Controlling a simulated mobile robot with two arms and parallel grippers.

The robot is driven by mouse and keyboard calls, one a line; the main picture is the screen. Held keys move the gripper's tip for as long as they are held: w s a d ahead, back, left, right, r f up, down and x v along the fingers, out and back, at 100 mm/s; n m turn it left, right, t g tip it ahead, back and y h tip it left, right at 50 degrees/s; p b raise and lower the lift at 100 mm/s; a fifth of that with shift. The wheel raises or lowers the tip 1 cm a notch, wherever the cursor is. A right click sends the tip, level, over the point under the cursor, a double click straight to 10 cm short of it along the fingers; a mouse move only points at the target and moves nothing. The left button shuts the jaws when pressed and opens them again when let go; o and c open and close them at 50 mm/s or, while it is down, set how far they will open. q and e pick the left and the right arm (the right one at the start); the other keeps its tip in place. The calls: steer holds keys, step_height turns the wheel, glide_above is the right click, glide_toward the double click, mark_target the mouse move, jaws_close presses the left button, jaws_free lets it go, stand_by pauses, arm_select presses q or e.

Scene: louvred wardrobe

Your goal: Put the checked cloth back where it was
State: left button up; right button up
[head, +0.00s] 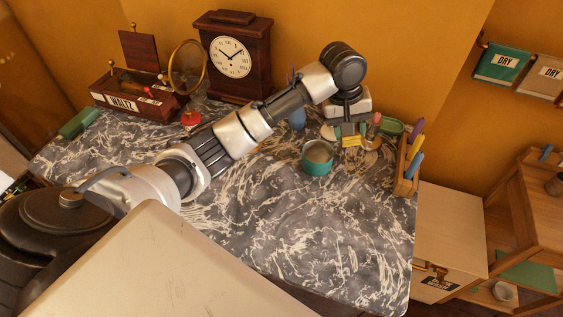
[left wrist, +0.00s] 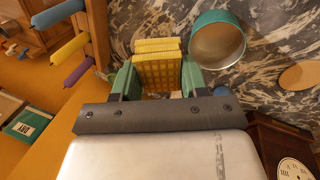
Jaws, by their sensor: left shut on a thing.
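The yellow checked cloth (head: 350,141) is folded into a small thick pad near the back right of the marbled tabletop (head: 290,230). My left gripper (head: 347,132) points down over the tabletop and is shut on it. In the left wrist view, the cloth (left wrist: 158,70) sits between the two green fingers of my left gripper (left wrist: 160,75). I cannot tell whether the cloth touches the tabletop. My right gripper is not in view.
A teal cup (head: 317,158) stands close beside the cloth. A wooden rack with coloured handles (head: 408,165) stands at the right edge. A clock (head: 233,58), round mirror (head: 187,67) and "WALTZ" box (head: 138,98) stand at the back left. The front right tabletop is clear.

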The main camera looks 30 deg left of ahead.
arm_select(q)
steer(key=shift+s+a+f+m+y+b, duration=0.2)
steer(key=shift+s+f+m+y, duration=0.1)
steer(key=shift+s+f+m, duration=0.15)
steer(key=shift+s+a+f+m+y+b, duration=0.2)
steer(key=shift+s+f+m+y, duration=0.15)
steer(key=shift+s+m, duration=0.15)
steer(key=s+a+m+y, duration=0.1)
steer(key=s+a+m, duration=0.1)
steer(key=s+a, duration=0.15)
steer(key=p, duration=0.2)
glide_above(281, 157)
steer(key=shift+y, duration=0.25)
steer(key=f, duration=0.7)
steer(key=shift+s+f, duration=0.15)
steer(key=shift+s, duration=0.05)
step_height(281, 157, down, 4)
steer(key=shift+r+p, duration=0.1)
steer(key=shift+p, duration=0.6)
steer(key=shift+f, duration=0.2)
steer(key=o, duration=0.9)
